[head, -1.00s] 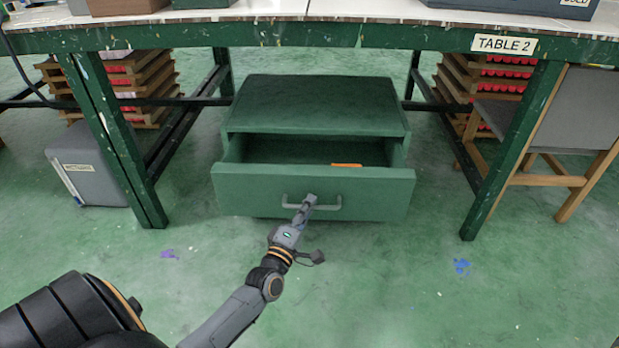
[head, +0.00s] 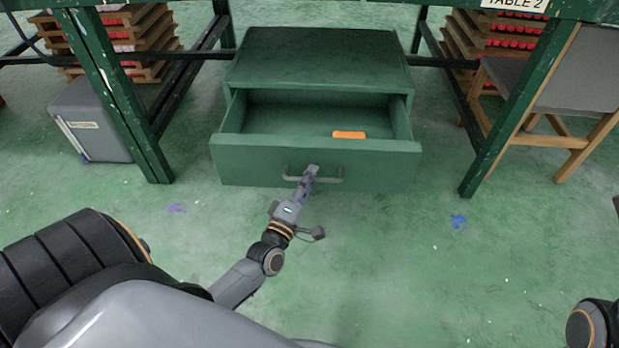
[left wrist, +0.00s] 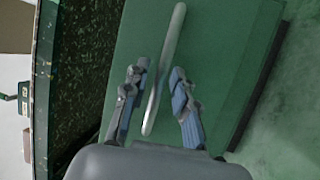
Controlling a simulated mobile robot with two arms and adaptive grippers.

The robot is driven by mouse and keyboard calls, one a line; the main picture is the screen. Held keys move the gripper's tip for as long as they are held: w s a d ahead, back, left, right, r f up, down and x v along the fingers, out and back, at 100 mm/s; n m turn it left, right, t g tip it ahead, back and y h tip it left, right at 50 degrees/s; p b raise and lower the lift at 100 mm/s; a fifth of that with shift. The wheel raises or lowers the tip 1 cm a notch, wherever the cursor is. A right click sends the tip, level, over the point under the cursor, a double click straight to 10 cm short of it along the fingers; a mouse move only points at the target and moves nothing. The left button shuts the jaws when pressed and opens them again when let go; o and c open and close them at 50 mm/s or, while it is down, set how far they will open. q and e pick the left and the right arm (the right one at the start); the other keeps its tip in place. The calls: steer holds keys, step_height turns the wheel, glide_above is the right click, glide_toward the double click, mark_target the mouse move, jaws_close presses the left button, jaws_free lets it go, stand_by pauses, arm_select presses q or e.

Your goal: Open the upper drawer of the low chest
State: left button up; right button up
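The low green chest (head: 318,58) stands on the floor under the table. Its drawer (head: 240,162) is pulled well out, with the open inside showing from above. An orange block-like item (head: 349,135) lies inside, toward the right. The grey bar handle (head: 332,180) is on the drawer front. My left gripper (head: 313,170) is at the middle of this handle. In the left wrist view the handle (left wrist: 174,28) passes between the fingers of my left gripper (left wrist: 162,70), which close in on it from both sides. Anything below this drawer is hidden. My right gripper is out of view.
Green table legs (head: 118,95) stand left and right of the chest (head: 510,110). A grey box (head: 95,120) is at the left, and a chair (head: 575,85) at the right. Stacked wooden trays stand behind on both sides. The floor before the drawer is mostly clear.

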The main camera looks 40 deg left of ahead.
arm_select(q)
steer(key=v, duration=1.2)
stand_by(0.5)
